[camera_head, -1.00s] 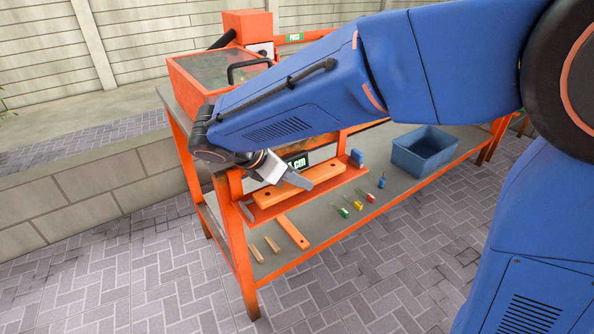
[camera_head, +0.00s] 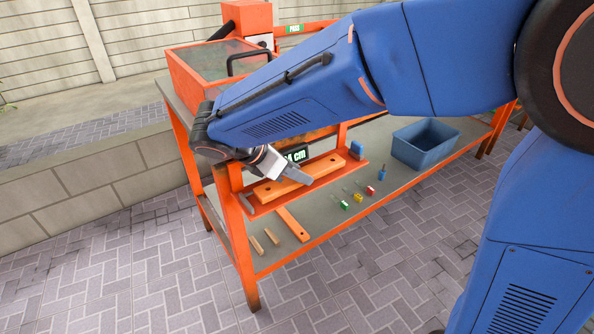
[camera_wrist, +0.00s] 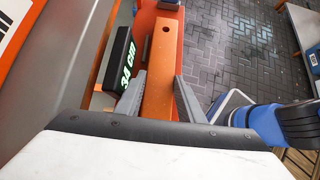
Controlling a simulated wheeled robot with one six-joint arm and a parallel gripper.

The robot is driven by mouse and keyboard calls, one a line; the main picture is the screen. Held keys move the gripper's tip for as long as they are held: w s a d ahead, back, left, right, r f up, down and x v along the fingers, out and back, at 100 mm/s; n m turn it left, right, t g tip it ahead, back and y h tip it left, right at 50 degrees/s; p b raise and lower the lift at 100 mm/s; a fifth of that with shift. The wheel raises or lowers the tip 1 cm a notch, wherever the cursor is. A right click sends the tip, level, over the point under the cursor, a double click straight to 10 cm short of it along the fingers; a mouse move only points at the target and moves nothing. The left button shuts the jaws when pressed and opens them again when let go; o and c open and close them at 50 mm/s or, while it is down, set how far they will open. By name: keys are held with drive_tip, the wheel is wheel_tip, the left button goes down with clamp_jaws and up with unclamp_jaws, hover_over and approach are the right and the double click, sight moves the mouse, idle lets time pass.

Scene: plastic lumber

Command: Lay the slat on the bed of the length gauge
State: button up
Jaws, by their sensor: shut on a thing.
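The orange slat (camera_head: 324,168), with a hole near each end, is in my gripper (camera_head: 288,182) over the bed of the length gauge (camera_head: 342,175), lined up along it. The slat (camera_wrist: 165,62) also shows in the wrist view, running away between the two grey fingers, its far hole in sight. My gripper (camera_wrist: 160,98) is shut on it. The slat sits very low at the bed; I cannot tell whether it touches all along. The gauge's black display (camera_wrist: 121,58) reads about 34 cm. A blue block (camera_head: 357,150) stands at the gauge's far right end.
A blue bin (camera_head: 425,146) stands further right. A clear-lidded orange box (camera_head: 215,72) is behind.

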drive_tip(key=shift+f, duration=0.4)
drive_tip(key=o, duration=1.3)
drive_tip(key=v, duration=1.7)
drive_tip(key=shift+s+a+r, duration=0.1)
drive_tip(key=shift+s+r, duration=0.05)
drive_tip(key=shift+r, duration=0.05)
